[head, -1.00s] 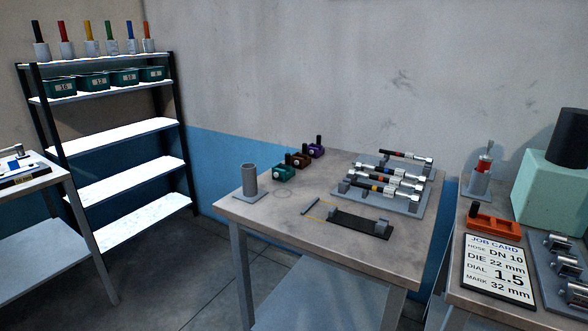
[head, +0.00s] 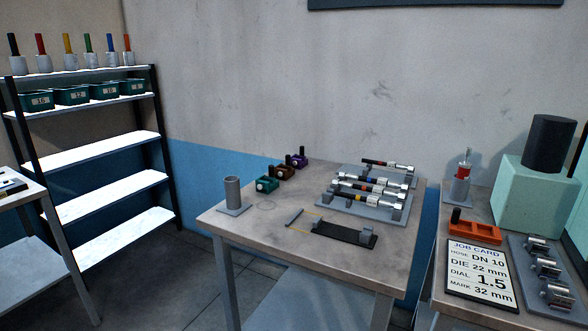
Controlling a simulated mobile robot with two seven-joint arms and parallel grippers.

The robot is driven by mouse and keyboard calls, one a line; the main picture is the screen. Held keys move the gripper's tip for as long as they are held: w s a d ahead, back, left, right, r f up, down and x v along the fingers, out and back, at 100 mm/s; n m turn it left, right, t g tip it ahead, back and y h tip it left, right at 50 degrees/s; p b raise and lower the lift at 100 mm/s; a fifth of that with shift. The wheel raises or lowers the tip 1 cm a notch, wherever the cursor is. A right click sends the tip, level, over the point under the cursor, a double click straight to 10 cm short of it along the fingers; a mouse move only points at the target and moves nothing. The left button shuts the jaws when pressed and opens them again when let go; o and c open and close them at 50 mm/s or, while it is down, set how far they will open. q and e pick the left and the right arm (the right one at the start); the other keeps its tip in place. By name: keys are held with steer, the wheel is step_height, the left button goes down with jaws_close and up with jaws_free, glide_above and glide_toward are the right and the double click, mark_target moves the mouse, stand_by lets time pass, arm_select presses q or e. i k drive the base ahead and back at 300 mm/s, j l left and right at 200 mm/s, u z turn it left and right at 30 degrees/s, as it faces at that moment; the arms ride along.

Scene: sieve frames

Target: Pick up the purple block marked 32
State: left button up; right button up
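The purple block (head: 299,161) stands at the back left of the middle table, last in a diagonal row of three small blocks. It has a dark upright peg and a pale round mark on its face; the number is too small to read. A brown block (head: 285,173) and a green block (head: 266,184) stand in front of it to the left, each with a similar peg. The brown block's peg stands close to the purple block's left side. Neither of my grippers shows in the head view.
A grey cup on a square base (head: 232,195) stands at the table's left corner. Grey racks with hose pieces (head: 362,207) fill the back right, and a black plate (head: 343,235) lies in front. A job card (head: 480,275) reading "MARK 32 mm" lies on the right bench.

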mark_target(299, 157)
steer(key=u, duration=0.1)
steer(key=k+j+z, duration=0.1)
steer(key=k+j, duration=0.25)
steer(key=i+j+u, duration=0.3)
steer(key=i+u, duration=0.6)
steer(key=i, duration=0.2)
steer(key=i+u, duration=0.5)
steer(key=i, duration=0.65)
steer(key=i+j, duration=0.1)
steer(key=i, duration=0.55)
steer(key=z, duration=0.05)
